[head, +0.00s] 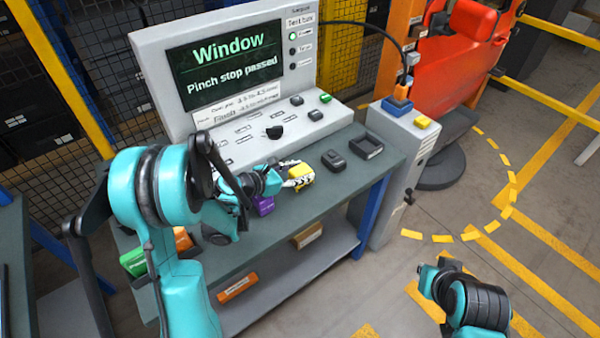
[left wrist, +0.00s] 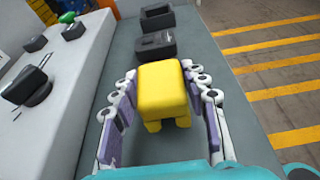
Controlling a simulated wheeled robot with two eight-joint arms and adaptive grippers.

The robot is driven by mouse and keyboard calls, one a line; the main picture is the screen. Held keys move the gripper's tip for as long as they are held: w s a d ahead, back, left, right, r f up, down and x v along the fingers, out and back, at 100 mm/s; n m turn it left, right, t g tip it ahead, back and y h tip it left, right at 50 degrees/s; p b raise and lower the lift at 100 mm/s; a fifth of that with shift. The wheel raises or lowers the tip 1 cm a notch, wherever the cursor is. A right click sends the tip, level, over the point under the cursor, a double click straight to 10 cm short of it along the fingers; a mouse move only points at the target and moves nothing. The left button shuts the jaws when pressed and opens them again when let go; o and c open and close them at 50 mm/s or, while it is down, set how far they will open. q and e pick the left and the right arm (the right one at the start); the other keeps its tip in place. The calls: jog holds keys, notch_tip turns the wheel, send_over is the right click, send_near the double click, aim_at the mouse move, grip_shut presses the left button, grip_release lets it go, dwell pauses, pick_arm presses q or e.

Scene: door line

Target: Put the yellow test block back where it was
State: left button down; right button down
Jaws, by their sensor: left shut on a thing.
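My left gripper (head: 285,181) is shut on the yellow test block (head: 301,174) above the grey bench. In the left wrist view the yellow block (left wrist: 163,88) sits between the two fingers of the left gripper (left wrist: 162,80), with two short legs showing on its near side. A dark empty open tray (head: 367,146) lies on the bench to the right of the block, and a dark flat device (head: 335,161) lies between them. Both also show in the left wrist view, the tray (left wrist: 157,14) beyond the device (left wrist: 155,46). My right gripper is out of view.
A console screen (head: 224,62) reads "Window, Pinch stop passed". A grey cabinet (head: 405,150) at the bench's right end bears a blue-and-orange part (head: 398,103) and a small yellow piece (head: 421,122). A red door (head: 450,62) stands behind.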

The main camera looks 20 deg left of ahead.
pick_arm(q)
jog(key=c, duration=0.8)
grip_release()
jog(key=shift+s+d+f, duration=0.1)
jog(key=shift+s+f, duration=0.1)
jog(key=shift+f, duration=0.1)
jog(key=shift+r, duration=0.1)
